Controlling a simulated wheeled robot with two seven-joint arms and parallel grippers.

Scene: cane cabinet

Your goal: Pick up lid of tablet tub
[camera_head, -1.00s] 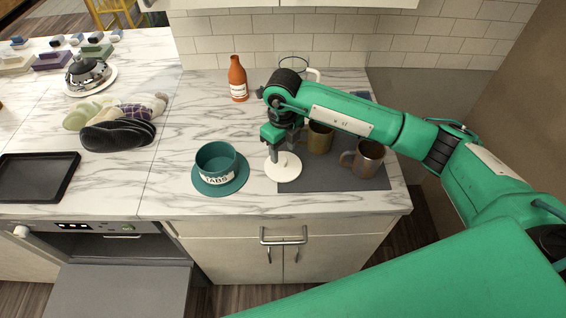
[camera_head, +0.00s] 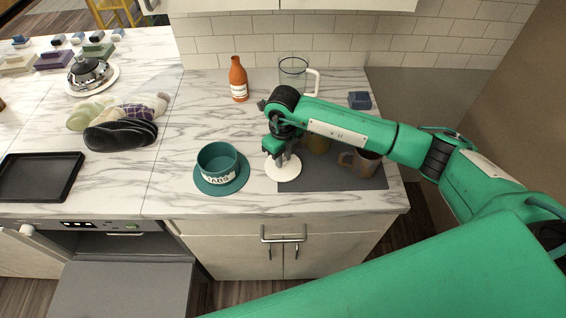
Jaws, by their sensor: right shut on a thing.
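The tablet tub (camera_head: 218,164) is a teal round container with a "TABS" label, standing open on a teal saucer (camera_head: 235,185) on the marble counter. The lid (camera_head: 284,172) is a white disc to the right of the tub, at the left edge of the dark grey mat. My right gripper (camera_head: 280,158) points down over the lid and is shut on its middle. The fingertips are small and partly hidden by the gripper body. I cannot tell whether the lid touches the counter. My left gripper is not in view.
Two brown mugs, one at the right (camera_head: 362,162) and one partly behind my gripper (camera_head: 318,145), stand on the grey mat (camera_head: 335,181). A glass pitcher (camera_head: 293,75), an orange bottle (camera_head: 238,80) and a blue box (camera_head: 359,100) stand behind.

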